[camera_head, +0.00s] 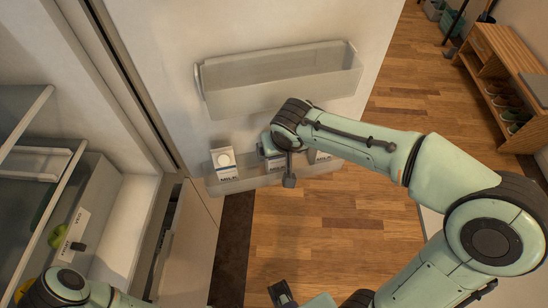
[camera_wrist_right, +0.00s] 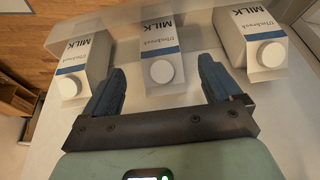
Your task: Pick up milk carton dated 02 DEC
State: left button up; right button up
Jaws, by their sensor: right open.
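Three white milk cartons with blue bands and white caps stand in the lower door bin (camera_head: 245,182). In the head view they are the left carton (camera_head: 224,165), the middle carton, mostly covered by my right wrist, and the right carton (camera_head: 321,156). In the right wrist view, text appears upside down; the middle carton (camera_wrist_right: 160,42) lies ahead between the fingers of my right gripper (camera_wrist_right: 161,65). The gripper is open and empty. Other cartons stand on either side (camera_wrist_right: 80,55) (camera_wrist_right: 250,40). I cannot read any date.
An empty clear bin (camera_head: 285,82) sits above the cartons on the open fridge door (camera_head: 230,35). Fridge shelves (camera_head: 25,135) and a drawer (camera_head: 85,215) are at left. A wooden shoe rack (camera_head: 500,80) stands at right. Wooden floor (camera_head: 330,230) is open below.

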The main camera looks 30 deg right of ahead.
jog(key=x, duration=0.7)
jog(key=shift+w+f, duration=0.2)
jog(key=c, duration=1.4)
jog(key=shift+o, duration=0.2)
jog(key=shift+r, duration=0.15)
